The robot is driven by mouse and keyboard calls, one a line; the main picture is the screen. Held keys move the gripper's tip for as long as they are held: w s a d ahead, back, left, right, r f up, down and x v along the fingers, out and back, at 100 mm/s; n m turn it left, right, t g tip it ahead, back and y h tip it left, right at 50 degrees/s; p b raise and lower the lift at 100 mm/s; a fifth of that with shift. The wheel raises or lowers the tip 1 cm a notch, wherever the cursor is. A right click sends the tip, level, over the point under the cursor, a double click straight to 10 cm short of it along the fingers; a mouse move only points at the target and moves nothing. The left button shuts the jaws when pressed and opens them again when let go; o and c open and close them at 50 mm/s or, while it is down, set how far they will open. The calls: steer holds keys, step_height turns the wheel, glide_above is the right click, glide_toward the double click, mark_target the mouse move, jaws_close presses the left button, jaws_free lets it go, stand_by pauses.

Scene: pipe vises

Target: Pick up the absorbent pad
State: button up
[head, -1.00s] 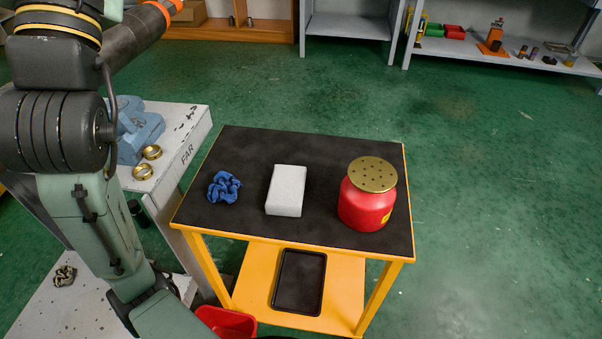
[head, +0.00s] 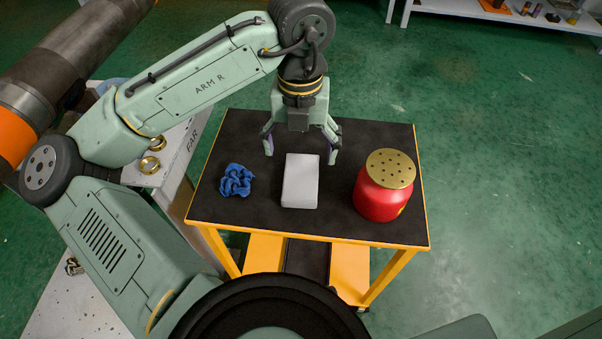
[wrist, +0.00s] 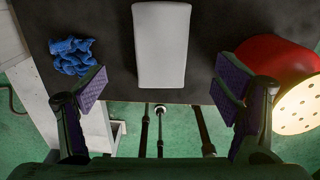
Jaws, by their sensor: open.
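The absorbent pad (head: 301,181) is a white rectangular block lying flat on the black top of a small orange table (head: 330,225). In the wrist view the pad (wrist: 161,45) lies ahead of and between the finger lines. My gripper (head: 301,155) is above the table at the pad's far end, fingers pointing down and spread wide. In the wrist view my gripper (wrist: 160,88) has both purple-padded fingers apart with nothing between them. How high the fingertips are above the tabletop is hard to tell.
A crumpled blue rag (head: 237,180) lies left of the pad; it also shows in the wrist view (wrist: 72,56). A red can with a perforated brass lid (head: 384,190) stands to the right.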

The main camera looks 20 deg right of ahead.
mark_target(301, 174)
step_height(301, 174, down, 8)
steer(key=shift+d+r, duration=0.1)
steer(key=shift+r, duration=0.1)
steer(key=shift+c, duration=0.3)
steer(key=c, duration=1.2)
steer(key=shift+r, duration=0.55)
step_height(301, 174, up, 2)
steer(key=shift+r, duration=0.1)
steer(key=shift+s+d+r+b, duration=0.35)
steer(key=shift+s+b, duration=0.65)
steer(key=shift+s, duration=1.65)
steer(key=shift+s+d+r+b, duration=0.3)
steer(key=shift+s+b, duration=0.75)
steer(key=shift+s, duration=1.6)
steer(key=shift+s+d+r+b, duration=0.3)
steer(key=shift+s+b, duration=0.7)
steer(key=shift+s, duration=1.65)
